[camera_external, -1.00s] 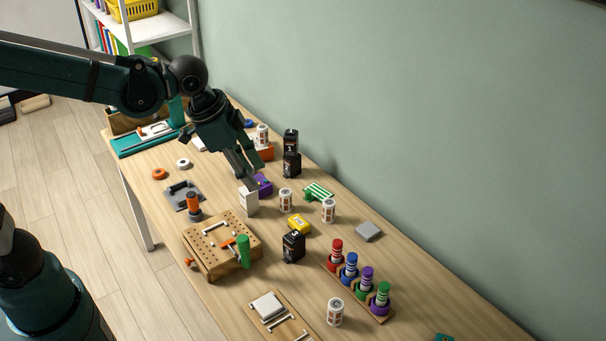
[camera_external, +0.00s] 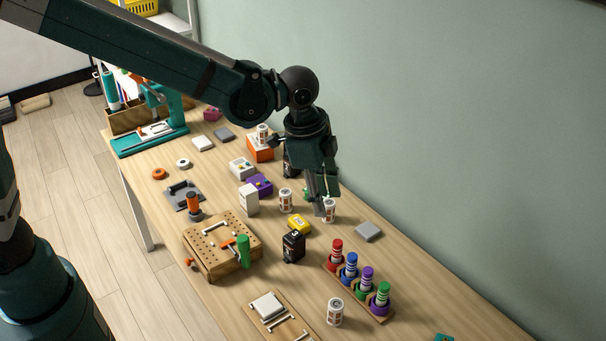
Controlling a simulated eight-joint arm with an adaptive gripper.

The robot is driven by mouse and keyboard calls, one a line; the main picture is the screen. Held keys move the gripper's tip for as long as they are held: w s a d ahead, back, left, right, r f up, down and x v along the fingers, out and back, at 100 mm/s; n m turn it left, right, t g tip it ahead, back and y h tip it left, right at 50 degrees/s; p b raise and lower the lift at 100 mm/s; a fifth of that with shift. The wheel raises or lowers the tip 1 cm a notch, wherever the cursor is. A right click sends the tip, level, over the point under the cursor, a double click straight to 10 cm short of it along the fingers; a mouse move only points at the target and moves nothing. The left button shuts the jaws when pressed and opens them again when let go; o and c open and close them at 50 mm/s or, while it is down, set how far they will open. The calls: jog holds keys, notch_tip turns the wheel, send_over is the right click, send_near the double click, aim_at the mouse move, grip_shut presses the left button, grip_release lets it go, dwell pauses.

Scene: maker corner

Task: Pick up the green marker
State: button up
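The green marker (camera_external: 382,294) stands upright at the near right end of a wooden rack (camera_external: 333,271), with a green top and a purple ring around its lower part. Red (camera_external: 336,249), blue (camera_external: 350,266) and purple (camera_external: 366,280) markers stand in the same rack. My gripper (camera_external: 323,206) points down over the table, up and left of the rack in the picture and apart from the green marker. Its fingers overlap a white patterned spool (camera_external: 330,211) in the view. The finger gap is not clear.
A grey block (camera_external: 369,231) lies between the spool and the wall. A black box (camera_external: 293,247) and a yellow block (camera_external: 299,224) lie left of the rack. Another white spool (camera_external: 335,312) stands near it. A pegboard block (camera_external: 220,262) holds a green-handled tool (camera_external: 243,252).

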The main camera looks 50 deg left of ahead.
jog(key=w+d+f+m+g+p, duration=0.1)
jog(key=w+d+f+m+p, duration=0.3)
jog(key=d, duration=0.6)
jog(key=m+g+p, duration=0.1)
jog(key=p, duration=0.1)
send_over(385, 285)
jog(key=shift+y, duration=0.4)
notch_tip(385, 285, down, 8)
jog(key=shift+s+a+f, duration=0.1)
jog(key=shift+f, duration=0.25)
jog(key=shift+f+b, duration=0.3)
jog(key=shift+f, duration=1)
jog(key=shift+f, duration=2.6)
jog(key=shift+c, duration=0.5)
jog(key=c, duration=0.8)
